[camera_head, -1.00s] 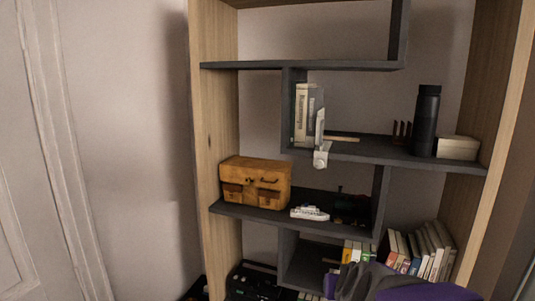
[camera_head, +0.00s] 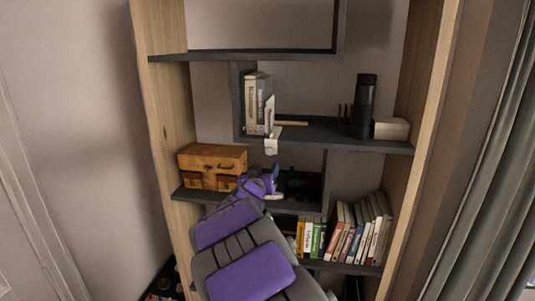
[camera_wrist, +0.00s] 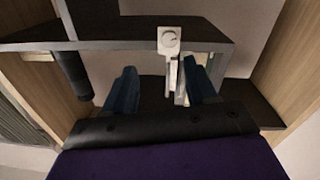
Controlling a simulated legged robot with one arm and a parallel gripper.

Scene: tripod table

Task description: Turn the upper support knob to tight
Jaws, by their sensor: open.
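A small white fitting with a round knob (camera_head: 271,147) sits on the front edge of the upper dark shelf. In the wrist view the knob (camera_wrist: 170,40) shows a round face with a marking, too small to read, and a white stem. My gripper (camera_wrist: 162,66) is open and empty, its two dark blue fingers apart. The knob appears beyond the fingertips, nearer the right finger; I see no contact. In the head view my gripper (camera_head: 274,178) is below the knob, in front of the middle shelf.
Books (camera_head: 257,103) stand just behind the knob. A black bottle (camera_head: 363,106) and a pale box (camera_head: 391,128) are to its right. A wooden box (camera_head: 212,166) is on the middle shelf at left. More books (camera_head: 358,231) stand lower right. Wooden side panels (camera_head: 433,90) flank the shelves.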

